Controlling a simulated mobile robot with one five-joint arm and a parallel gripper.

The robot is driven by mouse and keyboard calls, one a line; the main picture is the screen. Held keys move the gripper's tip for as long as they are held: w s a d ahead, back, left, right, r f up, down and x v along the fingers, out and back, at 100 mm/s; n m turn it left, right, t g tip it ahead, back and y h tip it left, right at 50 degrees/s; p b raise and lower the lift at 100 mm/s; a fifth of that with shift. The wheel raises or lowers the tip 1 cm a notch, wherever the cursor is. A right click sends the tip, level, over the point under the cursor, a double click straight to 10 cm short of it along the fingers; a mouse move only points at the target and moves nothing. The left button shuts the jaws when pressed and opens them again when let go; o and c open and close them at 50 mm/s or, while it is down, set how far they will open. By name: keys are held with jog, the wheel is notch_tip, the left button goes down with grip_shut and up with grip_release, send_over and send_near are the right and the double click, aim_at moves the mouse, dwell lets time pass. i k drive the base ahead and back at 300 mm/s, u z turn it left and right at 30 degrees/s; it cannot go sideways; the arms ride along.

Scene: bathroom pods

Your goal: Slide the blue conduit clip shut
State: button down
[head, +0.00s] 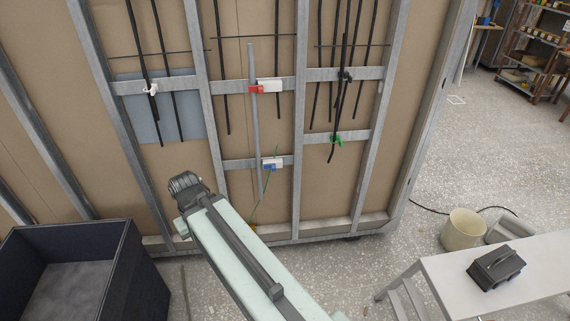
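The blue conduit clip (269,167) is a small blue piece with a white part above it, on the lower metal cross rail of the wall frame. A thin grey vertical conduit (255,125) runs down close to the clip's left side. Whether the clip is open or shut is too small to tell. My arm reaches up from the bottom of the head view and ends in a dark joint, left of and below the clip and apart from it in the picture. No gripper fingers show.
A red clip with a white block (270,85) sits on the upper rail. A green strand (264,198) hangs below the blue clip. A dark bin (130,265) stands at lower left. A bench (530,285) with a black case (496,267) and a beige bucket (463,229) are at right.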

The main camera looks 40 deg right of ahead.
aim_at(273, 166)
jog(key=u, duration=1.5)
jog(key=k, duration=1.05)
jog(key=z, duration=0.85)
jog(key=i, duration=1)
jog(key=u, duration=0.05)
